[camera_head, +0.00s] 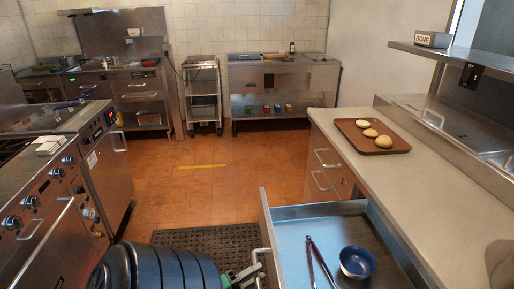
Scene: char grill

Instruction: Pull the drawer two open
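A drawer (290,213) under the right-hand counter stands pulled out at the bottom of the view. Its front panel faces left, with a metal handle (258,258) on it. A blue bowl (357,262) and a pair of dark tongs (320,262) lie inside. My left gripper (246,274) is at the handle, with its fingertips beside or around the bar. Its fingers are small and partly cut off by the bottom edge, so I cannot tell whether they are closed on it. My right gripper is not in view.
Two more closed drawers with handles (324,158) sit farther along the counter (420,185). A brown tray (350,127) with several buns lies on top. A grill range (50,215) stands at left. The orange floor (190,205) between is clear, with a dark mat (215,240).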

